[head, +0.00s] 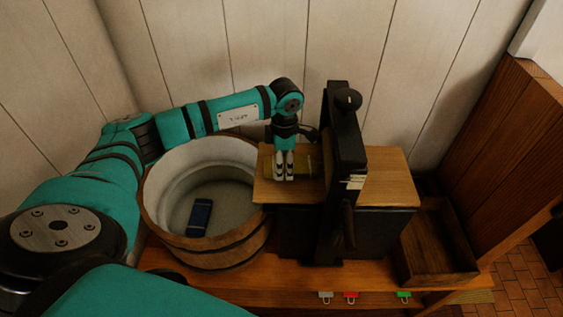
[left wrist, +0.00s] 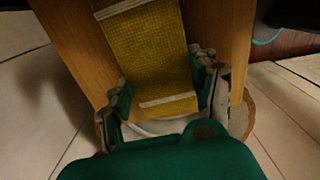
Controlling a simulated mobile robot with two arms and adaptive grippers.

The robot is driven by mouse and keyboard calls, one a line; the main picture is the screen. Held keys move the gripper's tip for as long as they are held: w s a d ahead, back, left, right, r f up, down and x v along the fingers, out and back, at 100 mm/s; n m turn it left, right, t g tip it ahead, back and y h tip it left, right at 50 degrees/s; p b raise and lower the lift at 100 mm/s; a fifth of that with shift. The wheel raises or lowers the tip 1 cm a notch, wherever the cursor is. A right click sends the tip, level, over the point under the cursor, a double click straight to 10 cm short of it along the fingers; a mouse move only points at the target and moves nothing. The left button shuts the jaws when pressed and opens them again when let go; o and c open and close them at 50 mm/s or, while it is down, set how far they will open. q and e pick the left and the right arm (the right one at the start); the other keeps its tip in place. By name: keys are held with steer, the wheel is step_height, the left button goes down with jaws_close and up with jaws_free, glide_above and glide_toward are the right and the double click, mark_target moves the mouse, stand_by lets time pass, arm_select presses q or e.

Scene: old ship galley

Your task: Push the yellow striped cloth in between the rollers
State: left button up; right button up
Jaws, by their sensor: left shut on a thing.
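The yellow striped cloth (head: 305,163) lies flat on the wooden board (head: 391,180), on the left side of the black wringer (head: 342,150). The left wrist view shows its yellow weave and pale stripes (left wrist: 150,45). My left gripper (head: 284,178) points down at the cloth's left end. In the left wrist view its fingers (left wrist: 163,85) are on both sides of the cloth and shut on it. The rollers are hidden by the wringer's frame, so I cannot tell whether the cloth reaches between them. My right gripper is out of view.
A round wooden tub (head: 160,216) stands left of the wringer, with a dark blue cloth-like piece (head: 200,217) inside. An open wooden tray (head: 437,240) is at the right. Small red, green and white clips (head: 351,297) hang along the front edge.

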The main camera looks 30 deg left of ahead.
arm_select(q)
steer(key=shift+w+d+r, duration=0.1)
steer(key=shift+w+d, duration=0.1)
steer(key=shift+d, duration=0.15)
steer(key=shift+w+d+b, duration=0.3)
steer(key=shift+w+d, duration=0.15)
steer(key=shift+d, duration=0.25)
